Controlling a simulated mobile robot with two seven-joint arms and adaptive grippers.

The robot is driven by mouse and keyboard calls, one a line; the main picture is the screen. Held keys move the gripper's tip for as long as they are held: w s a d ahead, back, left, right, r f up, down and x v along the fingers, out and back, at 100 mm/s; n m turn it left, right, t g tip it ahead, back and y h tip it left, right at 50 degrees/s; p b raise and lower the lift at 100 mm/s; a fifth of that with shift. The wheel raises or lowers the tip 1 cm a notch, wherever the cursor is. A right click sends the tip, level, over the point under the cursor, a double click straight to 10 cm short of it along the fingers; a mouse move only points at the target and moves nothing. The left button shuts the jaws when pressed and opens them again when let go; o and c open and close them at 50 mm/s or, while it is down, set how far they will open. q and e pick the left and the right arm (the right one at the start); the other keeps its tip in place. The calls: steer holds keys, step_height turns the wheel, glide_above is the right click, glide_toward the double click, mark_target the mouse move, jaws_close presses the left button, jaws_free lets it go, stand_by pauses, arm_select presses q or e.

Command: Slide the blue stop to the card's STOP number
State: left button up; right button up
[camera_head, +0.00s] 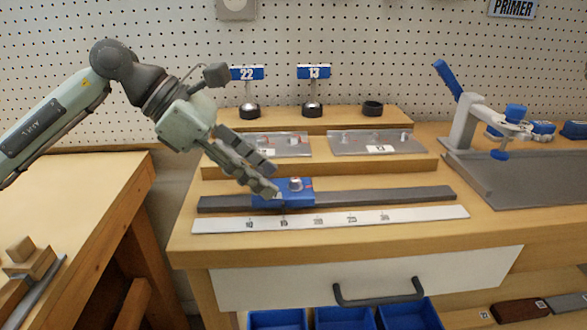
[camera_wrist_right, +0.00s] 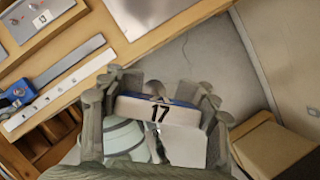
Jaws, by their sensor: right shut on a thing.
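The blue stop (camera_head: 300,197) with a silver knob sits on the dark rail (camera_head: 400,194), left of its middle. It also shows at the left edge of the wrist view (camera_wrist_right: 14,97). The white scale strip (camera_head: 430,214) lies in front, its numbers too small to read surely. My left gripper (camera_head: 276,181) has its fingertips at the stop's left part, left of the knob; its fingers look apart, and contact is unclear. My right gripper (camera_wrist_right: 158,105) is shut on a white card (camera_wrist_right: 185,140) with a blue top edge, reading 17. My right gripper is outside the head view.
Behind the rail are clear plates (camera_head: 375,140) on a step and signs 22 (camera_head: 247,73) and 13 (camera_head: 313,73). A clamp fixture (camera_head: 465,120) stands right. Below are a drawer handle (camera_head: 378,298) and blue bins (camera_head: 343,318). The rail right of the stop is clear.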

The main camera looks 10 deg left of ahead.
arm_select(q)
jaws_close()
steer(key=shift+a+f+b, duration=0.2)
steer(key=shift+a+b, duration=0.15)
steer(key=a+b, duration=0.1)
steer(key=a, duration=0.1)
steer(key=s+a+b, duration=0.1)
steer(key=a, duration=0.1)
steer(key=shift+s+b, duration=0.1)
steer(key=shift+b, duration=0.25)
steer(key=shift+s+a+r, duration=0.1)
steer(key=shift+r, duration=0.15)
steer(key=shift+o, duration=0.8)
jaws_free()
